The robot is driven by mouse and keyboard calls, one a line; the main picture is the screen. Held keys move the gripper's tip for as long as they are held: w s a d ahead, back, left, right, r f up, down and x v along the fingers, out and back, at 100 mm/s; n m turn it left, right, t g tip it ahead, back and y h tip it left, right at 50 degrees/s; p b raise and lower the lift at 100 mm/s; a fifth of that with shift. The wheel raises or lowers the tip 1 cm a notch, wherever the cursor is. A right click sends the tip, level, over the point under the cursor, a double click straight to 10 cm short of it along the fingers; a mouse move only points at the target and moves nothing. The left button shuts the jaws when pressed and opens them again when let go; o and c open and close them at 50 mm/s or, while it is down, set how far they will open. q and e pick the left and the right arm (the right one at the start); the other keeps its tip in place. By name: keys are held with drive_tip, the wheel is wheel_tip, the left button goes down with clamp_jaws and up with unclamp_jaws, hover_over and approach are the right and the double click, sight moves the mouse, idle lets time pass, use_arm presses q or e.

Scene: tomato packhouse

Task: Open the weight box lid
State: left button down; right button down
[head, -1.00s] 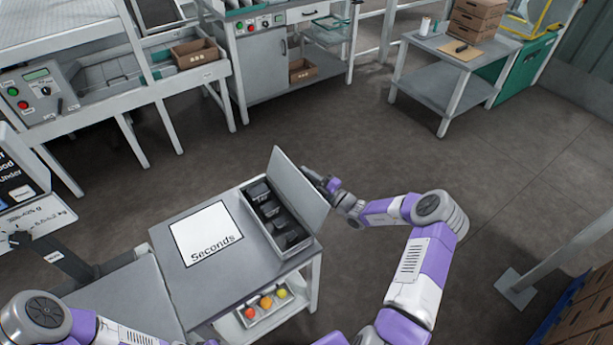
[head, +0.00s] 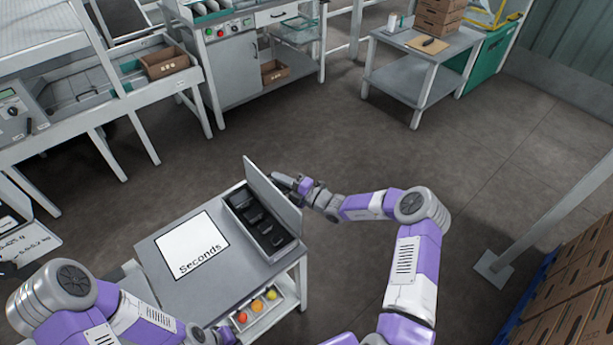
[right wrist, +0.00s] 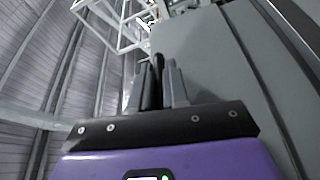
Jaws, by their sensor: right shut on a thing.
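The weight box (head: 235,207) stands on the right part of the grey table, with several dark weights (head: 262,225) inside. Its grey lid (head: 272,198) is raised and stands near upright along the right side of the box, so the inside shows. My right gripper (head: 292,183) is at the outer face of the lid. In the right wrist view, its fingers (right wrist: 160,72) are shut on a dark handle (right wrist: 152,88) beside the grey lid panel (right wrist: 200,60). My left arm comes in at the bottom left; its gripper (head: 222,335) is cut off at the bottom edge.
A white "Seconds" sheet (head: 190,245) lies on the table (head: 160,277) left of the box. A tray with several fruits (head: 257,306) sits below. A conveyor frame (head: 90,105) and cabinet (head: 228,70) stand behind. Stacked cartons (head: 570,285) are at right. Open floor surrounds the right arm.

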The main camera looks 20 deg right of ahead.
drive_tip(key=shift+s+a+r, duration=0.1)
drive_tip(key=shift+a, duration=0.2)
drive_tip(key=c, duration=1.2)
unclamp_jaws()
drive_tip(key=shift+d, duration=0.15)
drive_tip(key=p+v, duration=0.1)
drive_tip(key=v, duration=0.6)
drive_tip(key=shift+s+p, duration=0.2)
drive_tip(key=shift+p, duration=0.1)
drive_tip(key=shift+d, duration=0.15)
